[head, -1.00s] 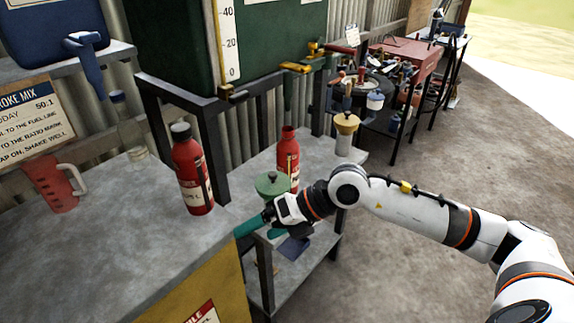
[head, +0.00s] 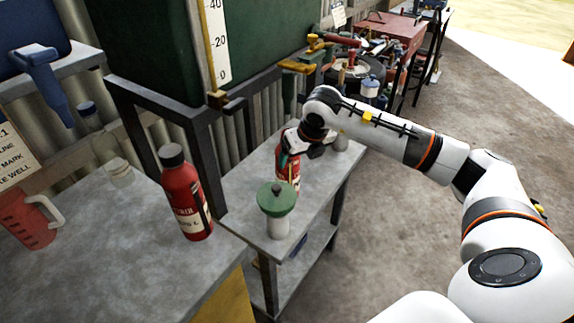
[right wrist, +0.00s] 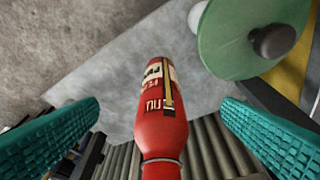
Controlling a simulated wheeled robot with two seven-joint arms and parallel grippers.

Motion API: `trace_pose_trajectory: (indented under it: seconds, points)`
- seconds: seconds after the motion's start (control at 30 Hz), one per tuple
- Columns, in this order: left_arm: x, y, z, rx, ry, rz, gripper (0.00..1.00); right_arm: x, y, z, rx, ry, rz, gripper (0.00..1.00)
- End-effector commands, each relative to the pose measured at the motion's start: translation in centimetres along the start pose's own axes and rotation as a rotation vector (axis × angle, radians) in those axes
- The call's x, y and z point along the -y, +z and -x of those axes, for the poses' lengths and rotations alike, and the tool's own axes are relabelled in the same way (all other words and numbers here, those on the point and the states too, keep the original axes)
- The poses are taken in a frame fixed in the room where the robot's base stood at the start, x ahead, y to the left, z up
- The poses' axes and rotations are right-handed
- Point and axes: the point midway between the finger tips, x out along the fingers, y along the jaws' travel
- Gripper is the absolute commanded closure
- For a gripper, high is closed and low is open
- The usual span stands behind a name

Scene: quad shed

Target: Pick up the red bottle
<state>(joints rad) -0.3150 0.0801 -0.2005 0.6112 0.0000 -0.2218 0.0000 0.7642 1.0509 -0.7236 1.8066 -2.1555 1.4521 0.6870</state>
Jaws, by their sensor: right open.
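A red bottle (head: 287,178) stands on the small grey table, its upper part hidden behind my right gripper (head: 289,158) in the head view. In the right wrist view the bottle (right wrist: 160,115) lies between the two teal fingers of the gripper (right wrist: 163,135), with a gap on each side. The gripper is open and empty. A second red bottle (head: 187,195), with a dark cap, stands on the grey bench to the left. My left gripper is out of view.
A green-lidded pot (head: 276,208) stands close in front of the bottle; it also shows in the right wrist view (right wrist: 255,30). A pale container (head: 342,142) is partly behind my arm.

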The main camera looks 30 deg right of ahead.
Motion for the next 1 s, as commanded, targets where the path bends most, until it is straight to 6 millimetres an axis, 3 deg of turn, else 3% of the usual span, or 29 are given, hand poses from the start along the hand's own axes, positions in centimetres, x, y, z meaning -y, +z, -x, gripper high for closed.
trace_pose_trajectory:
  seconds: [0.17, 0.4, 0.53, 0.73, 1.0]
  points:
    - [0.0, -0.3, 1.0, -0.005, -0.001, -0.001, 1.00, 0.1, -2.2, -0.8, -0.001, -0.002, 0.000, 0.11]
    - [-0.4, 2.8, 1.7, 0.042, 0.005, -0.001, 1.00, 0.1, -3.9, -1.4, -0.001, -0.002, -0.001, 0.11]
    - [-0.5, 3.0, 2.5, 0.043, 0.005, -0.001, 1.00, 0.2, -5.8, -2.1, -0.001, -0.003, -0.001, 0.11]
    - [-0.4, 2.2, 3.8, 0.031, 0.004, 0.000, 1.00, 0.1, -5.6, -4.8, 0.002, -0.001, 0.001, 0.11]
    - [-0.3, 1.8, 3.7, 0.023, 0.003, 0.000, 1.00, 0.1, -5.5, -5.4, -0.001, -0.001, 0.002, 0.11]
